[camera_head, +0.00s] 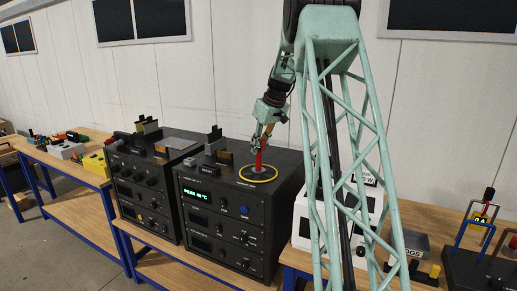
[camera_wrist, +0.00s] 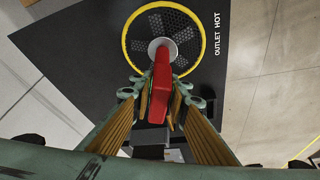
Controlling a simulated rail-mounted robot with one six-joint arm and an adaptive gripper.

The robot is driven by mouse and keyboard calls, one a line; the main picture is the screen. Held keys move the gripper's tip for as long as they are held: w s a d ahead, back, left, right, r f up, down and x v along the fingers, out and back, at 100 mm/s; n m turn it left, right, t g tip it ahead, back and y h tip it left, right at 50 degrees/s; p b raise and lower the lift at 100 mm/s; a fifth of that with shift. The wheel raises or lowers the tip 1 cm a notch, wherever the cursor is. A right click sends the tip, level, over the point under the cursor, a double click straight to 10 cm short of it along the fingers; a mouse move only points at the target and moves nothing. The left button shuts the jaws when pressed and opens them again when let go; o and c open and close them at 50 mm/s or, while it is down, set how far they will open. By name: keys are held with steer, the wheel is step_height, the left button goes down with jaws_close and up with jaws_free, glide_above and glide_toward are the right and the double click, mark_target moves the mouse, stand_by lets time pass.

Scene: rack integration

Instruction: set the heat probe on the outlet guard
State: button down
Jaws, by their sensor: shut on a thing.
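The heat probe has a red body (camera_wrist: 160,85) and a pale round end (camera_wrist: 160,46). My gripper (camera_wrist: 160,98) is shut on the red body in the wrist view. In the head view the probe (camera_head: 259,158) hangs below my gripper (camera_head: 260,139), roughly upright. The outlet guard is a dark perforated disc with a yellow ring (camera_wrist: 126,40), beside the words OUTLET HOT. In the head view the yellow ring (camera_head: 258,181) lies on top of the black rack unit. The probe's end is over the guard's middle; I cannot tell whether it touches.
The black unit (camera_head: 225,222) shows a green PEAK reading on its front. Small blocks and a RESET label (camera_head: 209,170) stand left of the guard on its top. Another black unit (camera_head: 143,195) is to the left. A white box (camera_head: 305,218) is to the right.

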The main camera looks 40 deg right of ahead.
steer(key=c, duration=2.4)
jaws_free()
steer(key=shift+v, duration=6.05)
steer(key=shift+s+a, duration=0.1)
